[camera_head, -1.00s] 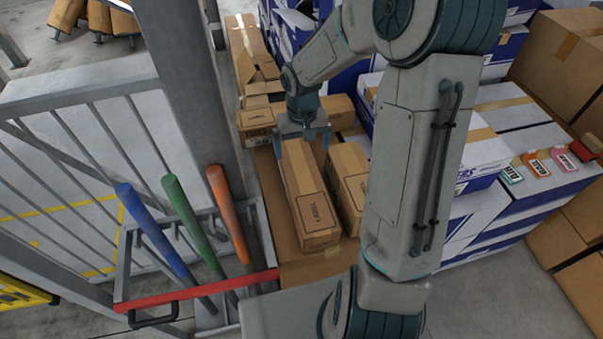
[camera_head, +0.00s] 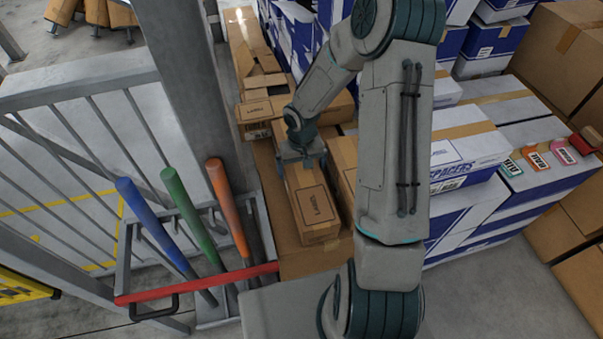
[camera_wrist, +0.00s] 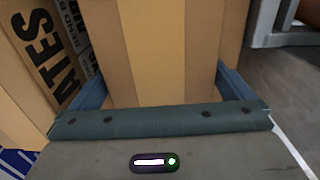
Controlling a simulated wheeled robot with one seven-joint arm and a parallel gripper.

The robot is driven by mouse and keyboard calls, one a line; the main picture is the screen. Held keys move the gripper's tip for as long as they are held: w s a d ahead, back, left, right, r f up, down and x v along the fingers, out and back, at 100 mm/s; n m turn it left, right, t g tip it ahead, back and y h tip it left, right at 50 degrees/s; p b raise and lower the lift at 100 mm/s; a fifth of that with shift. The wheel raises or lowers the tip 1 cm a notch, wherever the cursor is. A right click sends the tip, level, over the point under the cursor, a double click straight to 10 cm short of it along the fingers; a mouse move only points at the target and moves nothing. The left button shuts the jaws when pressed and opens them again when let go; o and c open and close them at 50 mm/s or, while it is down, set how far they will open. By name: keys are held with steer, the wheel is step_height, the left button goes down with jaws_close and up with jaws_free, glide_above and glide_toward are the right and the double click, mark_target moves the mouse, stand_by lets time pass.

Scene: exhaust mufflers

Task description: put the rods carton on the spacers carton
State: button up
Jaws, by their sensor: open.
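A long brown carton (camera_head: 315,207) with a tape strip lies on a larger brown carton (camera_head: 285,262); its end label is too small to read, so I cannot tell if it is the rods carton. My gripper (camera_head: 301,166) is open over the far part of this carton. In the wrist view its two blue fingers (camera_wrist: 158,92) stand on either side of a taped brown carton (camera_wrist: 157,45). The spacers carton (camera_head: 465,158), white and blue with "SPACERS" on its side, sits on the stack at the right.
Another brown carton (camera_head: 343,165) stands close on the right, partly hidden by my arm. A carton in the wrist view (camera_wrist: 45,50) reads "ATES". A rack with a red front bar (camera_head: 195,285) holds blue, green and orange bats at the left. Small coloured tags (camera_head: 538,162) lie right of the spacers carton.

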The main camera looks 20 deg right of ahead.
steer(key=shift+f, duration=0.8)
steer(key=shift+c, duration=0.3)
steer(key=c, duration=1.5)
steer(key=shift+r, duration=0.1)
